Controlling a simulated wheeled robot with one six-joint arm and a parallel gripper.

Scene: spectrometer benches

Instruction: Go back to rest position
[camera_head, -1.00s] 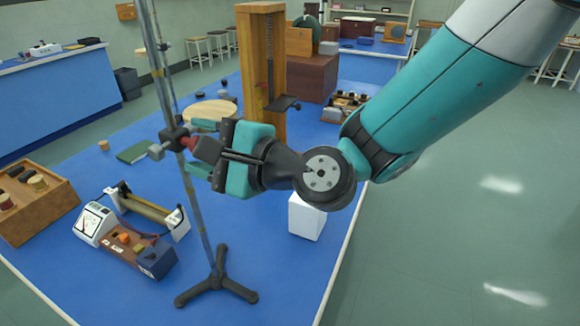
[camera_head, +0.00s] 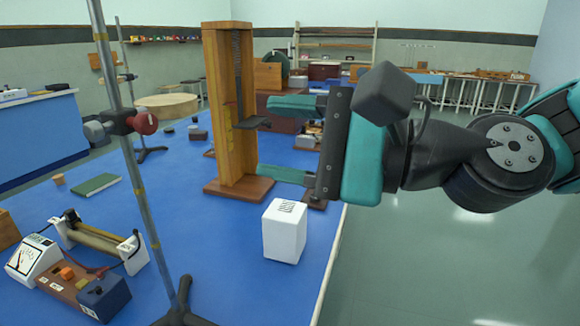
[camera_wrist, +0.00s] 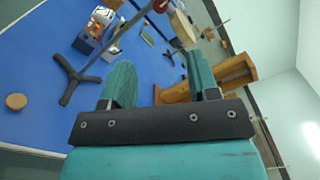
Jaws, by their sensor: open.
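My gripper (camera_head: 285,140) is open and empty in the head view, with its two teal fingers pointing left. It is in the air above the right edge of the blue bench (camera_head: 185,225), in front of the tall wooden stand (camera_head: 212,90) as seen here. In the wrist view the two fingers (camera_wrist: 160,82) are spread with nothing between them. The metal retort stand (camera_head: 134,170) with a red-knobbed clamp (camera_head: 145,123) stands upright on the left, apart from my gripper. The lower part of its base is cut off by the picture edge.
A white box (camera_head: 284,232) stands on the bench below my gripper. A meter (camera_head: 33,258) and a coil unit (camera_head: 100,243) are at lower left. A green book (camera_head: 96,185) lies behind them. Open floor (camera_head: 430,260) is to the right of the bench.

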